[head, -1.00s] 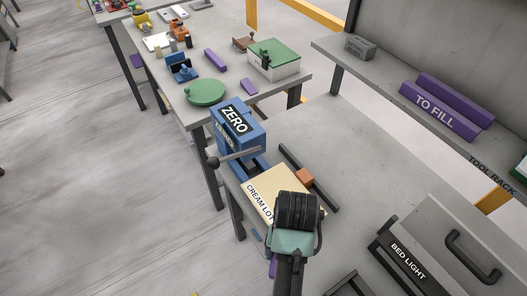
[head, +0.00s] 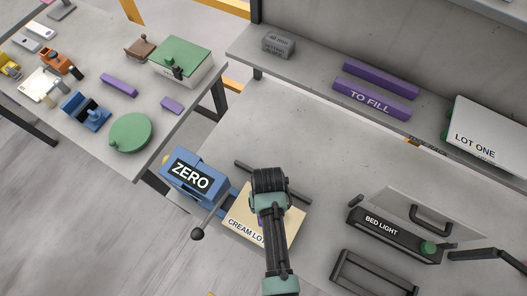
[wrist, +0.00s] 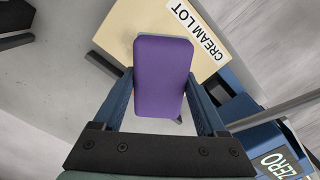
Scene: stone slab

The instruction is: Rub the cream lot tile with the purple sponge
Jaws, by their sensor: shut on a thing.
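The cream lot tile (head: 290,228) is a flat cream square with a white CREAM LOT label, lying on the grey slab. In the wrist view the tile (wrist: 122,30) lies beyond and beneath the sponge. My gripper (wrist: 161,80) is shut on the purple sponge (wrist: 162,70), its two blue fingers on either side. The sponge's broad face is toward the wrist camera. Whether the sponge touches the tile is hidden. In the head view my arm hangs over the tile's middle and covers most of the gripper and sponge.
A blue ZERO device (head: 198,178) with a lever stands at the tile's left. A dark bar (head: 250,172) lies behind the tile. The BED LIGHT panel (head: 390,232) is at the right. Purple TO FILL blocks (head: 375,100) sit on the rear shelf.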

